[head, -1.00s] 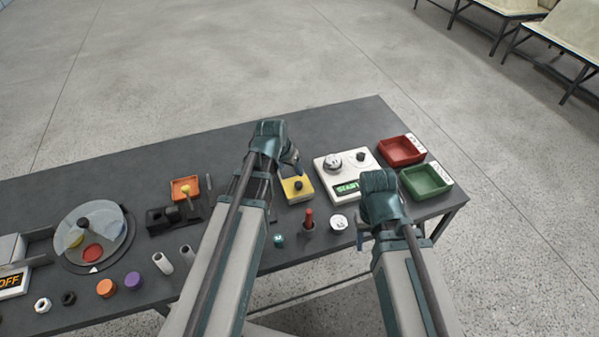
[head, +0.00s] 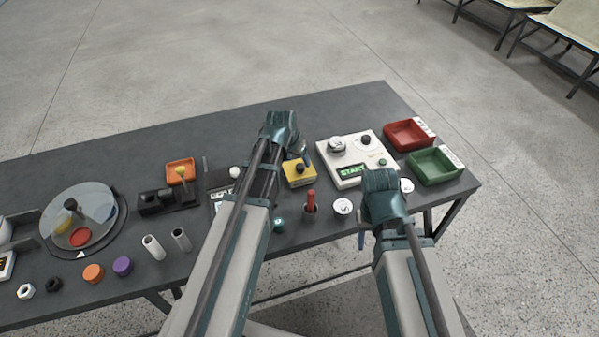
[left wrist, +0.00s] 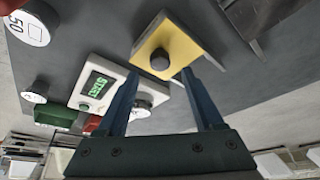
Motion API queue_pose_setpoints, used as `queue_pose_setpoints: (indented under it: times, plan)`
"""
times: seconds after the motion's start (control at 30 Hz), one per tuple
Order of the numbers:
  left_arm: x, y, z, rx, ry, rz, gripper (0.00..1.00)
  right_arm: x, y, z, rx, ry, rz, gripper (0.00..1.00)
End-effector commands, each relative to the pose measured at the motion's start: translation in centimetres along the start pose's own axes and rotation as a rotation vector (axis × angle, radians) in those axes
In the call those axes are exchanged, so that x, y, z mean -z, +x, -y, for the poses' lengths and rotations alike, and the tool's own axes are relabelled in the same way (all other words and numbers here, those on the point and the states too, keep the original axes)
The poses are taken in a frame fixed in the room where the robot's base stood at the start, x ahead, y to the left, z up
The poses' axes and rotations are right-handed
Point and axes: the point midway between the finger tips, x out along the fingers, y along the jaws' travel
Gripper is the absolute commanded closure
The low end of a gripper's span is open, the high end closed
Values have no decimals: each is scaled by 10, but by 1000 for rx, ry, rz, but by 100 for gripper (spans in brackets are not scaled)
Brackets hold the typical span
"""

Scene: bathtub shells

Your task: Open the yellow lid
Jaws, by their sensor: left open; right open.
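My left gripper (head: 304,152) is open and empty beside the lid's far side; contact cannot be told. It also shows in the left wrist view (left wrist: 160,73). My right gripper (head: 362,236) is open and empty near the table's front edge, its fingers mostly hidden.
A white START box (head: 375,170) stands right of the lid, with red (head: 408,134) and green (head: 434,167) trays beyond. A turntable (head: 80,218) is at left. The table's back strip is clear.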

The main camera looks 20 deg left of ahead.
Motion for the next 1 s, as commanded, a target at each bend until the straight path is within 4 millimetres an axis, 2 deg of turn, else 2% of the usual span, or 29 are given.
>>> queue_pose_setpoints:
  times: [0.03, 0.23, 0.37, 0.63, 0.67, 1.0]
  plan:
    - [-2, 16, 0, 0, 0, 0, 31, 1, 15, 1, 0, 0, 0, 50]
    - [-1, 40, 0, 0, 0, 0, 31, 2, 37, 4, 0, 0, 0, 50]
    - [0, 46, 0, 0, 0, 0, 31, 2, 42, 4, 0, 0, 0, 50]
    - [0, 45, 0, 0, 0, 0, 31, 2, 41, 4, 0, 0, 0, 50]
    - [0, 45, 0, 0, 0, 0, 35, 2, 41, 4, 0, 0, 0, 50]
    - [0, 45, 0, 0, 0, 0, 96, 2, 42, 4, 0, 0, 0, 50]
